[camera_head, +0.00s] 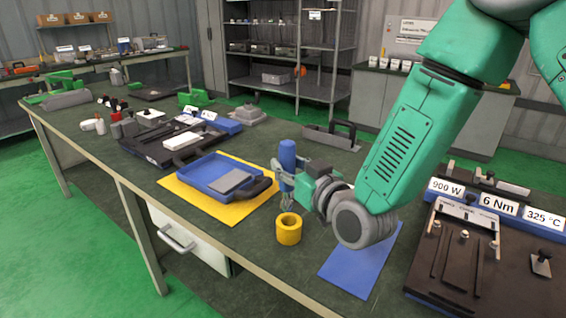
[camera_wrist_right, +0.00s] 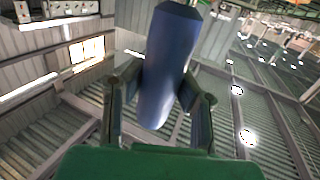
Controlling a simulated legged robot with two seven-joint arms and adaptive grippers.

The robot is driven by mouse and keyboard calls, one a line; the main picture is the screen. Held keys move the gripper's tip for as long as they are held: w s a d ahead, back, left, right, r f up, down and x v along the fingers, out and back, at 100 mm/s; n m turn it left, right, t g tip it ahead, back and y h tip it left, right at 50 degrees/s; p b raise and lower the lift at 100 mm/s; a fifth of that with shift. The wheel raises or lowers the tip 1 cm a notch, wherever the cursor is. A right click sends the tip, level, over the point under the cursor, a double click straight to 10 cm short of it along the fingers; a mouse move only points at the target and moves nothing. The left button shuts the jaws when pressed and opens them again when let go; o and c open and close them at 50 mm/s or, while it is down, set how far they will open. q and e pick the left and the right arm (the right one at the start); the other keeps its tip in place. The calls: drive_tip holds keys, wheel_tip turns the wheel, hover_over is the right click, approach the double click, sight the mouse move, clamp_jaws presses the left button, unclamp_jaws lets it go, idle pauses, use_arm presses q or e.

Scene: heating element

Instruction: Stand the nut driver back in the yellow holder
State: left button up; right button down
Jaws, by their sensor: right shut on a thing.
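The nut driver (camera_head: 288,155) has a blue handle and stands roughly upright in the head view, just behind the yellow holder. My right gripper (camera_head: 284,180) is shut on its handle; the driver's lower end is partly hidden by the gripper and I cannot tell how far it is above the table. The right wrist view shows the blue handle of the nut driver (camera_wrist_right: 165,65) between the two fingers of my right gripper (camera_wrist_right: 160,100). My left gripper is not in view.
A blue tray (camera_head: 205,180) lies on a yellow mat (camera_head: 190,200) left of the holder. A blue mat (camera_head: 350,275) lies to the right. A black-topped fixture with labels (camera_head: 410,275) fills the right end. Bare green table (camera_head: 240,240) surrounds the holder's left.

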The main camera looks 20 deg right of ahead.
sight(289, 205)
drive_tip(key=shift+d+f+b, duration=0.4)
drive_tip(key=shift+d+f, duration=0.05)
drive_tip(key=shift+f, duration=0.25)
drive_tip(key=shift+d+f+b, duration=0.35)
drive_tip(key=shift+d+f, duration=0.05)
drive_tip(key=shift+f, duration=0.25)
drive_tip(key=shift+a+r, duration=0.15)
drive_tip(key=shift+a, duration=0.75)
drive_tip(key=shift+d, duration=1)
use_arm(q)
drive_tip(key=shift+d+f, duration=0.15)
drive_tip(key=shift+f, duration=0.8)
use_arm(e)
drive_tip(key=shift+a, duration=0.45)
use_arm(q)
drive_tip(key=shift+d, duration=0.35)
use_arm(e)
drive_tip(key=shift+d, duration=0.25)
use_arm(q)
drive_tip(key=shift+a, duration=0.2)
use_arm(e)
drive_tip(key=shift+a, duration=0.4)
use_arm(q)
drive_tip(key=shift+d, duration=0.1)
use_arm(e)
drive_tip(key=shift+d, duration=0.1)
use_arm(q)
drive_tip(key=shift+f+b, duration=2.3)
use_arm(e)
drive_tip(key=shift+f, duration=3.1)
